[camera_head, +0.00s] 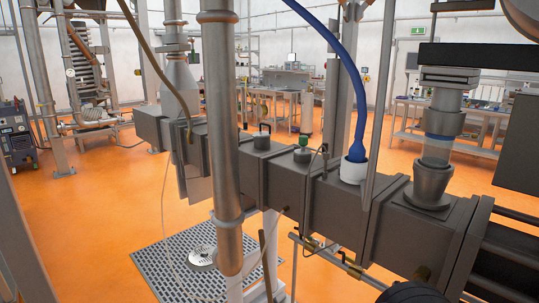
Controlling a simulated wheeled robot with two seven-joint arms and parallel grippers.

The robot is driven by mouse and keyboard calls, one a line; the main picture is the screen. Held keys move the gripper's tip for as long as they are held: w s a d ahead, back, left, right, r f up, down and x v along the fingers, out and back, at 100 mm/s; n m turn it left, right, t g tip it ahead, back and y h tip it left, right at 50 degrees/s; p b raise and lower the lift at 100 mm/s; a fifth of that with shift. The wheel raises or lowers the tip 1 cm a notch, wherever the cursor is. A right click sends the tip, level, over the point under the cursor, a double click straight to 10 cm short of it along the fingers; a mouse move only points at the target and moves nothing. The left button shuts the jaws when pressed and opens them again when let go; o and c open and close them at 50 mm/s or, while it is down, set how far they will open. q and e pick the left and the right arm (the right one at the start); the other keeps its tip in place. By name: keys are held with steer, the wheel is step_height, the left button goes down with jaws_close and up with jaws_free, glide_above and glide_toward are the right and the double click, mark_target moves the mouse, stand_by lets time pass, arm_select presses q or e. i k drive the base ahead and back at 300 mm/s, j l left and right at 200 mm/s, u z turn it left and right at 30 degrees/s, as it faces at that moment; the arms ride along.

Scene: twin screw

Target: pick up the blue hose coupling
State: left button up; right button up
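A blue hose (345,75) comes down from the top of the view to the grey machine. At its lower end is a blue coupling (357,153), upright, with its lower part hidden in a white collar (352,173) on top of the machine barrel. Neither of my grippers is in view, and nothing is seen touching the coupling.
The long grey machine barrel (279,181) runs from left to lower right. A thick metal pipe (222,130) stands in front of it, and a thin upright post (381,100) is just right of the coupling. A metal feed fitting (432,185) stands farther right. Orange floor (110,220) is open at left.

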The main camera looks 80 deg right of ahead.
mark_target(357, 150)
steer(key=z, duration=3.5)
steer(key=k+l+u, duration=0.1)
steer(key=k+l, duration=0.15)
